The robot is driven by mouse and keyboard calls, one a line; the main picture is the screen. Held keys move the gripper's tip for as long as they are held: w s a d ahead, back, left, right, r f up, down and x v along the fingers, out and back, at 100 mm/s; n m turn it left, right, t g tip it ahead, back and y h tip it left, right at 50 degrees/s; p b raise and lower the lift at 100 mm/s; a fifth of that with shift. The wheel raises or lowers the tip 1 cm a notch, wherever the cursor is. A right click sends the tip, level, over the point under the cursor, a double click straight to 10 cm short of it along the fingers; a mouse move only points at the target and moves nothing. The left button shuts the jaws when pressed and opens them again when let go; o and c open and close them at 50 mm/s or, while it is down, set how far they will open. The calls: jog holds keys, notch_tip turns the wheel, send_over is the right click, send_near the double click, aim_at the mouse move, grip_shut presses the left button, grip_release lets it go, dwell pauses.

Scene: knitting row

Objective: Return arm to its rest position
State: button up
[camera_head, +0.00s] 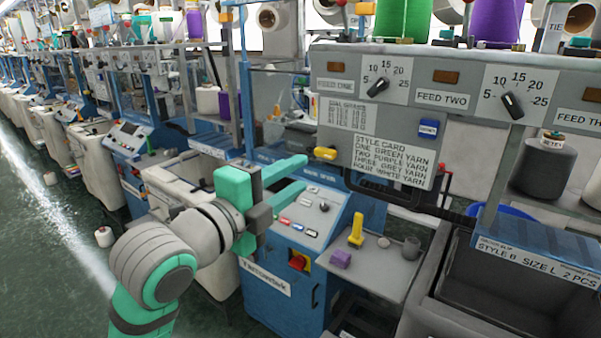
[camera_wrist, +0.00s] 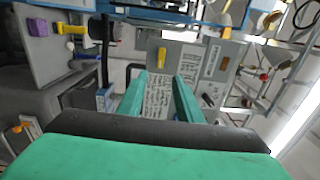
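My gripper (camera_head: 291,181) is in the middle of the head view, raised in front of the blue machine's control panel (camera_head: 308,215). Its two green fingers are spread apart with nothing between them. In the wrist view my gripper (camera_wrist: 160,84) also shows open fingers, with the grey panel and its printed cards (camera_wrist: 160,95) beyond them. My arm comes up from the lower left of the head view, bent at the elbow. I cannot tell how far the fingertips are from the panel.
A grey feed panel (camera_head: 450,95) with dials and a style card (camera_head: 392,160) is at the right. A small shelf (camera_head: 375,272) holds a purple block (camera_head: 341,258) and a yellow piece (camera_head: 356,229). A dark bin (camera_head: 520,295) is at lower right. Green floor (camera_head: 50,260) is open at left.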

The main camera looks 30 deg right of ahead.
dwell(0.5)
jog(key=w+a+f+n+t+y, duration=0.1)
jog(key=w+a+f+n+t, duration=0.25)
jog(key=f+n, duration=0.4)
jog(key=w+a+f+n+t+y, duration=0.1)
jog(key=w+a+f+n+t, duration=0.3)
jog(key=f+n, duration=0.35)
jog(key=s+a+f+n+t+y, duration=0.2)
jog(key=s+a+f+n+y, duration=0.15)
jog(key=f+n, duration=0.4)
jog(key=s+a+f+n+t+y, duration=0.25)
jog(key=a+f+n+y, duration=0.2)
jog(key=f, duration=0.55)
jog(key=s+a+f+n+g+y, duration=0.1)
jog(key=s+a+f+n+y, duration=0.15)
jog(key=s+f, duration=0.45)
jog(key=s+a+f+n+g+y, duration=0.1)
jog(key=s+a+f+n+y, duration=0.2)
jog(key=s+f, duration=0.45)
jog(key=s+a+f, duration=0.1)
jog(key=s+a, duration=0.1)
jog(key=s, duration=0.7)
jog(key=s+a+f+g+y, duration=0.1)
jog(key=s+a, duration=0.1)
jog(key=s, duration=0.7)
jog(key=shift+s+a+f+m+g, duration=0.3)
jog(key=shift+s+a+f+m, duration=0.05)
jog(key=shift+m, duration=0.1)
